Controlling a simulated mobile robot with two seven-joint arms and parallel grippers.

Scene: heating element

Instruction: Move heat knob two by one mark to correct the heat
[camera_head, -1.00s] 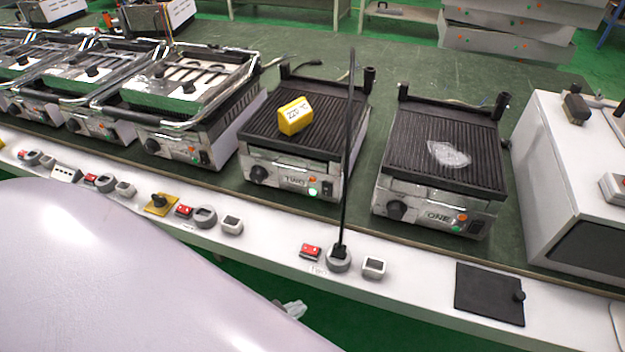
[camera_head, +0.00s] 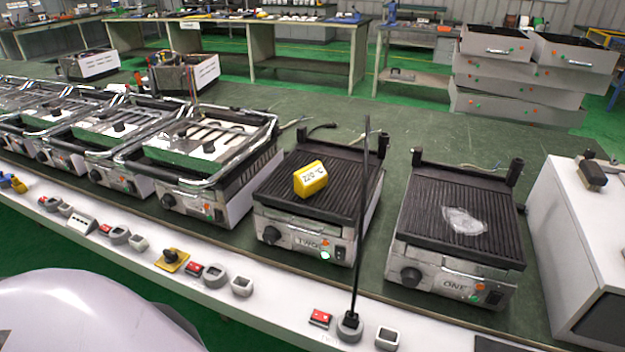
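Heating element TWO (camera_head: 310,205) is a ribbed black plate on a metal box, with a yellow block marked "220 °C" (camera_head: 310,179) on top. Its front has a black round knob (camera_head: 271,235), a "TWO" label and a lit white-green light (camera_head: 325,255). The knob's exact mark is too small to read. Heating element ONE (camera_head: 452,225) stands to its right with its own black knob (camera_head: 411,277) and a clear crumpled piece on top. Neither of my grippers shows in the view.
A tall thin black rod rises from a grey socket (camera_head: 349,328) on the white front ledge, crossing in front of unit TWO's right side. A red switch (camera_head: 320,318) and a grey socket (camera_head: 388,338) flank it. More grills (camera_head: 200,160) stand left; a white box (camera_head: 590,250) stands right.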

